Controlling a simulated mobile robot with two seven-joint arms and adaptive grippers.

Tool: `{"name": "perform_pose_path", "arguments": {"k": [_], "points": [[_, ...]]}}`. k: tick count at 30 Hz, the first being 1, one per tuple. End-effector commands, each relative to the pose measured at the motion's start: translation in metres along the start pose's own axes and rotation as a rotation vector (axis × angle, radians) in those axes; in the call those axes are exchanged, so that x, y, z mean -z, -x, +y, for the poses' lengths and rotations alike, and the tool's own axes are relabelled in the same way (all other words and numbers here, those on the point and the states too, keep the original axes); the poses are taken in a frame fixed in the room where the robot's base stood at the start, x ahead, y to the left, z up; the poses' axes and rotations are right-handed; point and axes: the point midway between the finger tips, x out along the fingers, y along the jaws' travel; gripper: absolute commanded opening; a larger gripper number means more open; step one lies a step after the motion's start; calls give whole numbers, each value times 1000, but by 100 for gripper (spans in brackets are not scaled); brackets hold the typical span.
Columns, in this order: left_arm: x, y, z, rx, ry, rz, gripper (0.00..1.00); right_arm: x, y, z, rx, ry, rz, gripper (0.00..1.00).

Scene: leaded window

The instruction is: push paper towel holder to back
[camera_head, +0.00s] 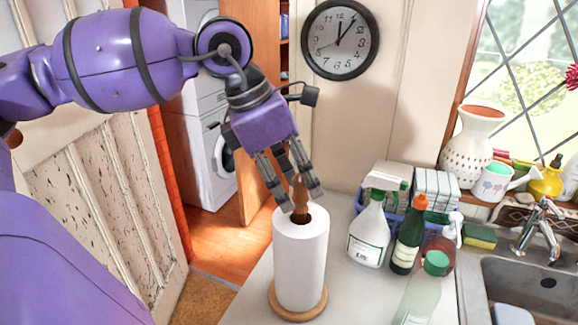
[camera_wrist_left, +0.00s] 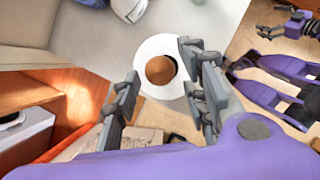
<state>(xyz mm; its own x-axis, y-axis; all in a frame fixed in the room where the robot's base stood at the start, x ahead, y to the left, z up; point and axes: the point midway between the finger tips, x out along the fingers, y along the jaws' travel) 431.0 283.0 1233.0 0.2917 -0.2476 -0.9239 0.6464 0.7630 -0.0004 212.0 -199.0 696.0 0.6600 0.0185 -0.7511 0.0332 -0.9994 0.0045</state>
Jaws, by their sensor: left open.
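The paper towel holder (camera_head: 301,260) stands upright near the left end of the counter, with a white roll on a round wooden base and a brown wooden knob on top. My left gripper (camera_head: 300,205) is open above the roll, with its fingers pointing down around the knob. In the left wrist view, the holder (camera_wrist_left: 152,96) shows from above as a white ring with the brown knob in its middle. The open fingers of my left gripper (camera_wrist_left: 160,90) are on either side of the roll's top. I cannot tell whether they touch it. My right gripper (camera_wrist_left: 285,30) shows at the upper right of the wrist view.
A white spray bottle (camera_head: 369,232), a dark green bottle (camera_head: 407,240) and a clear green-capped bottle (camera_head: 427,290) stand right of the holder. The sink (camera_head: 520,280) is at the right. The counter behind the holder is clear.

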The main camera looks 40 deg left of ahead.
Motion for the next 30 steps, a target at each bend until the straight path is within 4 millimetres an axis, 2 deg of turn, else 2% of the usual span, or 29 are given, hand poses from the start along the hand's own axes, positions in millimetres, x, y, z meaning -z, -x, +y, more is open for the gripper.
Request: {"name": "perform_pose_path", "arguments": {"k": [1, 6, 12, 18, 27, 30], "points": [[2, -12, 0, 4, 0, 7, 40, -6, -2, 0, -1, -1, -9, 95], [1, -28, 0, 3, -1, 4, 40, -6, -8, 0, -4, -4, -2, 95], [0, -31, 0, -1, 0, 0, 40, 10, -10, 0, -7, -8, 28, 95], [0, -30, 0, -1, -1, -1, 39, 9, -9, 2, -9, -8, 27, 95], [0, -30, 0, -1, 0, 0, 0, -1, -8, 5, -10, 2, 9, 95], [0, -30, 0, 0, 0, 0, 0, -2, -8, 6, -9, 6, 7, 95]]}}
